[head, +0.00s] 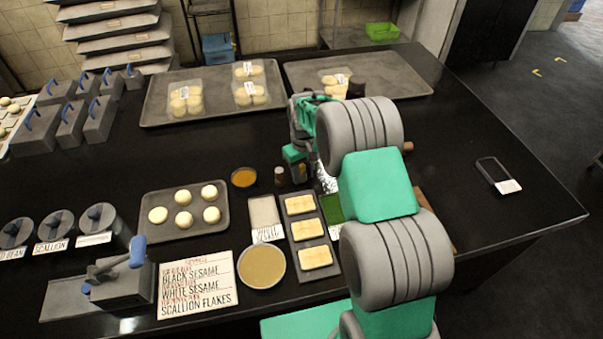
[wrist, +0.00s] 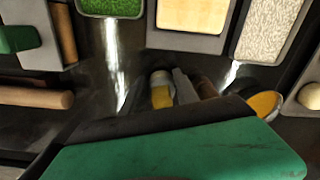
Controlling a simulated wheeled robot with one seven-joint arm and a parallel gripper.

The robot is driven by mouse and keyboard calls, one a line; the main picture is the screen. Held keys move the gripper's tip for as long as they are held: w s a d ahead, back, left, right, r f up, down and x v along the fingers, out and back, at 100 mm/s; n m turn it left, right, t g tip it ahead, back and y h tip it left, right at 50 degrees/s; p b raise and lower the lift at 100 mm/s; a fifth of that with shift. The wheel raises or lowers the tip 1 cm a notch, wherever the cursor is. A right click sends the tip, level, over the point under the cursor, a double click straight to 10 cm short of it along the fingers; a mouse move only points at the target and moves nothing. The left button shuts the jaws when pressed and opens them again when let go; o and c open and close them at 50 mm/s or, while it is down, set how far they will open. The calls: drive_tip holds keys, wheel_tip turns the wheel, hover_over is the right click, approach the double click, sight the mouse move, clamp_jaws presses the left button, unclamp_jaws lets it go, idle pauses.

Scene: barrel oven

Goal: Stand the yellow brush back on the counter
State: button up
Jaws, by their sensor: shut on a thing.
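My gripper (head: 298,172) is low over the dark counter (head: 110,180), right of the small orange bowl. It is shut on the yellow brush, which is mostly hidden by my gripper and arm in the head view. In the wrist view a small yellow part of the brush (wrist: 161,97) shows at the fingers, beyond the green gripper body. I cannot tell whether the brush touches the counter or how far it is tilted. A small brown cylinder (head: 280,176) stands just left of my gripper; a brown part also shows beside the fingers in the wrist view (wrist: 207,85).
The orange bowl (head: 244,178) is close on the left. A pale sesame tray (head: 264,212), a pastry tray (head: 291,238) and a green-filled tray (head: 335,207) lie in front. A bun tray (head: 150,190) is farther left. Large trays (head: 215,108) lie behind. The counter's right side is mostly clear.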

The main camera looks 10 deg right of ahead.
drive_tip(key=shift+f+b, duration=0.35)
drive_tip(key=shift+f, duration=0.2)
idle(0.4)
drive_tip(key=o, duration=1.3)
drive_tip(key=shift+o, duration=0.2)
wheel_tip(320, 180, up, 8)
drive_tip(key=shift+f+b, duration=0.1)
drive_tip(key=shift+b, duration=0.8)
drive_tip(key=s+r+m+t, duration=0.2)
drive_tip(key=s+r, duration=0.8)
drive_tip(key=r, duration=0.1)
drive_tip(key=s+r+m+t, duration=0.1)
drive_tip(key=s+t, duration=0.1)
drive_tip(key=s, duration=1.3)
drive_tip(key=shift+a, duration=0.45)
